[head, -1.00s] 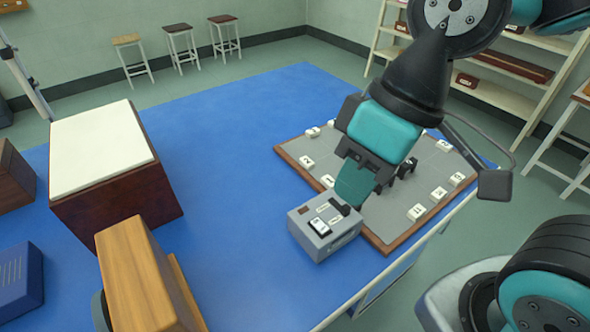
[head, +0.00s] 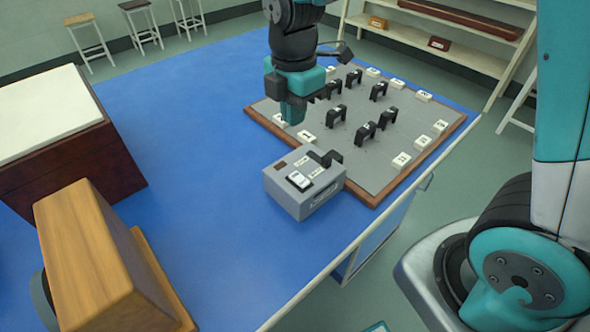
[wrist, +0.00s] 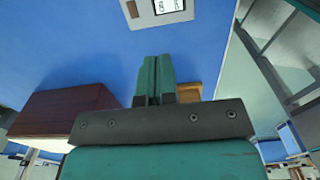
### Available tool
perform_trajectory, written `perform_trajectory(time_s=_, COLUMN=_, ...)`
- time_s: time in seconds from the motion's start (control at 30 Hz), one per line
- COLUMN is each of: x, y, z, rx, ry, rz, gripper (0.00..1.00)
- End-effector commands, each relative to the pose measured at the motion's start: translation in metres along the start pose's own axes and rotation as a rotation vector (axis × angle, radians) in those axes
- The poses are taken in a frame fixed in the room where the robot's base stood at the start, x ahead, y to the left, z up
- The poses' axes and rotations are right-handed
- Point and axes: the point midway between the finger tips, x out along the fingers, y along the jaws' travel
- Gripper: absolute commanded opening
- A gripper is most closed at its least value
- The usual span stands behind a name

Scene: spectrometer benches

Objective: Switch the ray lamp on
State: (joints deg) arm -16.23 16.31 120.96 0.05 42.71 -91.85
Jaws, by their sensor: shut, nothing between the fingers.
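A small grey control box (head: 303,200) stands on the blue bench top, at the near left corner of the board. On its top are a white rocker switch (head: 299,180) with a dark surround, a dark red-brown patch (head: 281,164), small labels too small to read and a black lever-like part (head: 331,158). Whether the switch is on or off I cannot tell. My gripper (head: 292,113) is shut and empty, pointing down beyond the box, above the board's left edge and apart from the box. In the wrist view my gripper's teal fingers (wrist: 154,78) are together; part of the grey box (wrist: 158,12) shows at the top edge.
The wood-rimmed grey board (head: 350,140) carries several black arches and white marked blocks. A wooden block (head: 85,250) stands at the near left, with a white-topped brown box (head: 70,165) behind it. Blue bench top (head: 220,270) is clear left of the control box.

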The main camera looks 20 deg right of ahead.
Motion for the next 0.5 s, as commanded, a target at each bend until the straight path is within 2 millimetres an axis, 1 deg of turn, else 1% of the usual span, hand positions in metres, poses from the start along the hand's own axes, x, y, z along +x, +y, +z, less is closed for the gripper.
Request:
perform_trajectory(time_s=0.33, x=0.002, y=-0.001, z=0.000, rx=0.000, ry=0.000, rz=-0.001, gripper=0.00)
perform_trajectory(time_s=0.43, x=0.010, y=-0.001, z=0.000, rx=0.000, ry=0.000, rz=-0.003, gripper=0.00)
perform_trajectory(time_s=0.5, x=0.021, y=-0.001, z=0.000, rx=0.000, ry=0.001, rz=-0.005, gripper=0.00)
